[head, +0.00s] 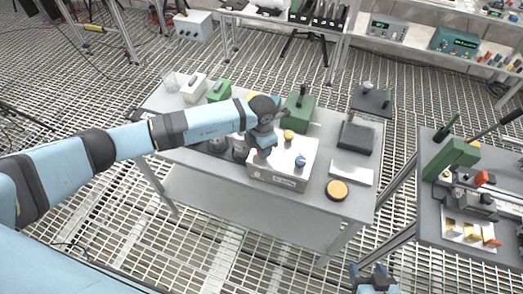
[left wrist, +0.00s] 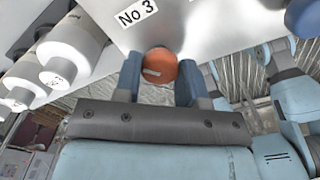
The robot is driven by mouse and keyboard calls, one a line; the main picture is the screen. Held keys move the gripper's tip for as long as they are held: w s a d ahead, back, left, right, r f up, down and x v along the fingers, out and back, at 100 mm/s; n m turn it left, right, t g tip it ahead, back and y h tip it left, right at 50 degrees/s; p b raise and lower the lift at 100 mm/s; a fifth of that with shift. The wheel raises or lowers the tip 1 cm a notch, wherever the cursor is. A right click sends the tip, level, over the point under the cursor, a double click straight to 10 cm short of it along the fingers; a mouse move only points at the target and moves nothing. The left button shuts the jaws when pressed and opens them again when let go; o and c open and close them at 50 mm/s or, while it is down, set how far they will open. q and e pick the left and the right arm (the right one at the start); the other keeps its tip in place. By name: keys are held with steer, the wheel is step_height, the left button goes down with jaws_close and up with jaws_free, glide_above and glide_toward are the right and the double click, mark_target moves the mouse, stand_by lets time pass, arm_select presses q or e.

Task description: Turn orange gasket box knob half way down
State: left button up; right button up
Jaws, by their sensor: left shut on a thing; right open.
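The gasket box (head: 279,179) is a pale grey box on the table, with a yellow knob (head: 289,134) and a blue knob (head: 300,161) on top. The orange knob (left wrist: 160,64) shows in the left wrist view, with a light mark on its face. My left gripper (left wrist: 159,88) is shut on it, one finger on each side. In the head view my left gripper (head: 262,150) is over the left part of the box and hides the orange knob. My right gripper (head: 374,277) is open and empty at the bottom edge, away from the table.
White cylinders (left wrist: 72,42) stand beside the box, close to my left gripper. A green device (head: 299,113) is behind the box, and a black-and-yellow disc (head: 337,190) lies to its right. A second table (head: 428,215) stands at the right.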

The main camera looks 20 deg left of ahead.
arm_select(q)
steer(key=m+b, duration=0.6)
steer(key=b, duration=0.1)
steer(key=m+b, duration=0.4)
steer(key=shift+w+f, duration=0.1)
steer(key=shift+f, duration=0.15)
steer(key=shift+m+b, duration=0.5)
steer(key=m+b, duration=0.2)
steer(key=b, duration=0.1)
steer(key=shift+m, duration=0.4)
steer(key=shift+m+b, duration=0.8)
steer(key=shift+b, duration=0.15)
steer(key=m+b, duration=0.2)
steer(key=shift+m+b, duration=0.9)
steer(key=m+b, duration=0.3)
steer(key=shift+r, duration=0.1)
steer(key=shift+r+m+b, duration=0.15)
steer(key=shift+m+b, duration=1.15)
steer(key=shift+m, duration=0.6)
arm_select(e)
step_height(320, 180, down, 17)
steer(key=w+a, duration=0.1)
steer(key=a, duration=0.1)
steer(key=shift+w+a+f+t+y, duration=0.15)
steer(key=shift+w+t+y, duration=0.15)
steer(key=shift+y, duration=0.1)
